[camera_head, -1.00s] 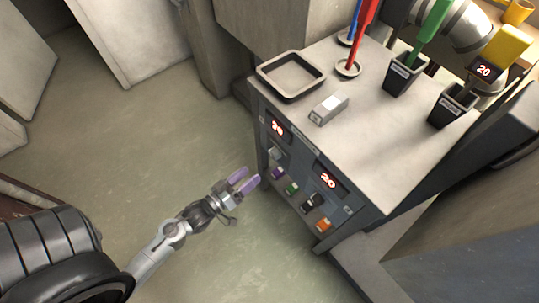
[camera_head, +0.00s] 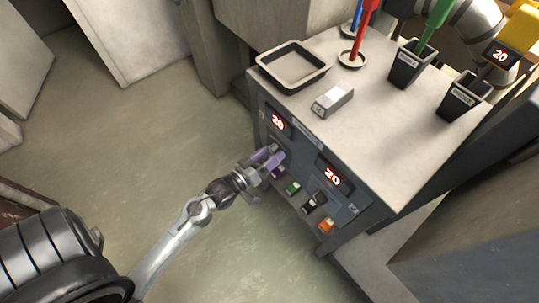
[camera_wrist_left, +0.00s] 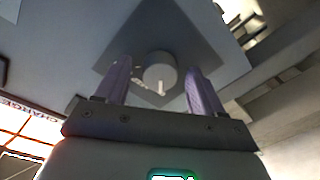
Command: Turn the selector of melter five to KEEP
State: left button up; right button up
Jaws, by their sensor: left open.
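The grey cabinet (camera_head: 365,205) carries two lit red displays that both read 20, the left one (camera_head: 278,122) and the right one (camera_head: 331,175). A pale round selector knob (camera_wrist_left: 160,72) with a small pointer sits on a dark diamond-shaped plate in the left wrist view. My left gripper (camera_head: 272,157) is at the cabinet front, below the left display. Its purple fingers are open, one on each side of the knob, with gaps visible. The fingers largely hide the knob in the head view. I cannot read a melter number or KEEP mark. My right gripper is not in view.
On top are a shallow tray (camera_head: 293,88), a small grey box (camera_head: 333,99) and dark holders with coloured handles. The floor left of the cabinet is clear.

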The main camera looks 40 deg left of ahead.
pick_arm(q)
jog(key=c, duration=1.1)
jog(key=shift+o, duration=0.2)
jog(key=shift+r+m+p, duration=0.15)
jog(key=shift+m+p, duration=0.55)
jog(key=shift+p, duration=0.25)
jog(key=m+p, duration=0.6)
jog(key=shift+a+m+t, duration=0.1)
jog(key=shift+m+t, duration=0.2)
jog(key=shift+f+m+p, duration=0.2)
jog(key=shift+m+p, duration=0.15)
jog(key=shift+m, duration=0.15)
jog(key=o, duration=1.1)
jog(key=shift+c, duration=0.2)
